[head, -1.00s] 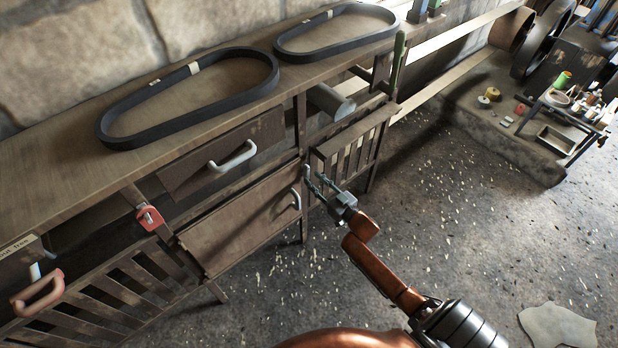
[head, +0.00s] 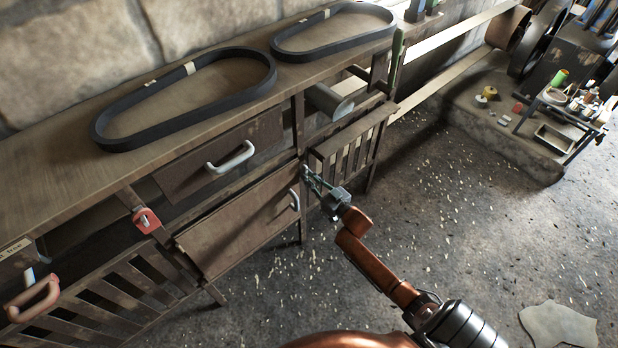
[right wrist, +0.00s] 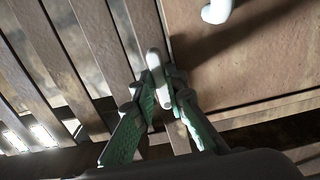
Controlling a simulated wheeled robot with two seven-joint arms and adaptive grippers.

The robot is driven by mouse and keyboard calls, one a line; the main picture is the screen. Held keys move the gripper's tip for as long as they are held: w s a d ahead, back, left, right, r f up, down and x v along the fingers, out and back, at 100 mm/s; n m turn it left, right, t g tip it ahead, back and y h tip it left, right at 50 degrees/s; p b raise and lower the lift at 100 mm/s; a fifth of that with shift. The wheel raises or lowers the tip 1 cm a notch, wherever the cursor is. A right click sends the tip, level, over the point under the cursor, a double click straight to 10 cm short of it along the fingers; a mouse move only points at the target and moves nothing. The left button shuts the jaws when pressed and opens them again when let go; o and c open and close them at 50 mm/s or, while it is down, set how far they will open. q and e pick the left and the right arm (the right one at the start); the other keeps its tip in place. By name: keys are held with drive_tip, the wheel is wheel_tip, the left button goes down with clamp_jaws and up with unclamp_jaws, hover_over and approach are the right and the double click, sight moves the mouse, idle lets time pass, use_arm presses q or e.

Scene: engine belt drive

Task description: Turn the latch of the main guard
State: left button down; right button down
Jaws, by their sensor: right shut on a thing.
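A slatted guard (head: 350,146) hangs on the front of the long wooden bench, right of a plain cupboard door. A small pale latch (right wrist: 154,62) stands at the guard's edge; in the right wrist view it is a rounded, elongated bar between slats and the plain panel. My right gripper (head: 310,178) is at this edge, low on the bench front. In the right wrist view its green-padded fingers (right wrist: 160,92) are shut on the latch, one on each side. The fingers hide part of the latch. My left gripper is not in view.
The plain door (head: 240,222) with a pale handle (head: 295,200) is just left of the gripper. A red latch (head: 146,220) sits further left. Two black belts (head: 185,98) lie on the bench top. The floor (head: 450,220) to the right is open.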

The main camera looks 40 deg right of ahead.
drive_tip(key=shift+n, duration=0.6)
drive_tip(key=n+p, duration=0.1)
drive_tip(key=n, duration=0.3)
drive_tip(key=shift+d, duration=0.15)
drive_tip(key=shift+n, duration=0.8)
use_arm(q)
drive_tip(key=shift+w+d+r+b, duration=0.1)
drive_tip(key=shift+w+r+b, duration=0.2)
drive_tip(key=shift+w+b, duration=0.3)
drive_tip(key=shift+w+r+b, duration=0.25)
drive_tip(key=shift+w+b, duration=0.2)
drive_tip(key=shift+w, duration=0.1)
use_arm(e)
drive_tip(key=shift+d+r+n, duration=0.1)
drive_tip(key=shift+n, duration=5.5)
drive_tip(key=c, duration=1.9)
unclamp_jaws()
drive_tip(key=shift+c, duration=0.2)
